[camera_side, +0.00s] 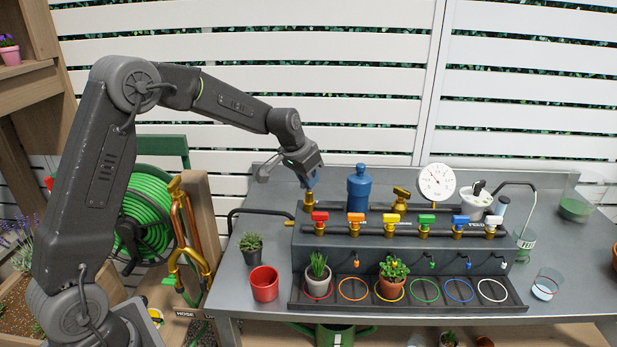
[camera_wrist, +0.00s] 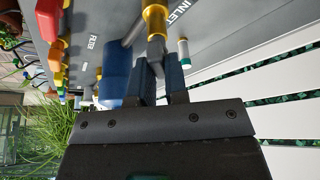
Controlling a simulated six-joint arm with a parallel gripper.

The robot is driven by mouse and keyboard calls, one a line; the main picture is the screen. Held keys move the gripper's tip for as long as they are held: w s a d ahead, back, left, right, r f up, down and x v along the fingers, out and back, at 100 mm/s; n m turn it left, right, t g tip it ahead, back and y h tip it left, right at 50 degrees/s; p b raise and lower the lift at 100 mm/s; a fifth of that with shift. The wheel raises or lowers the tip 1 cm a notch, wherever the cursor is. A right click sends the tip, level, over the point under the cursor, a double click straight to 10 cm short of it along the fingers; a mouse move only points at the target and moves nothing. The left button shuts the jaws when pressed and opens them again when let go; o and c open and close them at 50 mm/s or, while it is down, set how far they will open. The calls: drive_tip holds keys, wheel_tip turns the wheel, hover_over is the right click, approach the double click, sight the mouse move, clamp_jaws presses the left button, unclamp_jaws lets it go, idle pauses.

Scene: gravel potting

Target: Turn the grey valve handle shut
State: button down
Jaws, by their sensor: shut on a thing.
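My gripper (camera_side: 309,183) reaches down over the brass inlet valve (camera_side: 308,200) at the left end of the manifold. In the wrist view, my gripper's two dark blue-grey fingers (camera_wrist: 163,78) are close together just below the brass valve body (camera_wrist: 155,22), beside the "INLET" lettering. They are shut on the valve's handle, which the fingers mostly hide.
A blue bottle-shaped filter (camera_side: 359,187) stands close right of my gripper. A row of coloured valve handles (camera_side: 427,219), a gauge (camera_side: 437,183) and a black tray (camera_side: 408,301) with potted plants lie further right. A red cup (camera_side: 265,283) stands at front left.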

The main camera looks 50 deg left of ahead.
drive_tip(key=m+h, duration=0.1)
drive_tip(key=m, duration=0.3)
drive_tip(key=shift+a+m+h, duration=0.1)
drive_tip(key=shift+m+h, duration=0.2)
drive_tip(key=shift+h, duration=0.1)
drive_tip(key=m+g+h, duration=0.1)
drive_tip(key=m, duration=0.3)
drive_tip(key=shift+m+g, duration=0.3)
drive_tip(key=c, duration=1.1)
unclamp_jaws()
drive_tip(key=shift+c, duration=0.2)
drive_tip(key=v, duration=1.4)
drive_tip(key=shift+a+f, duration=0.15)
drive_tip(key=shift+a, duration=0.15)
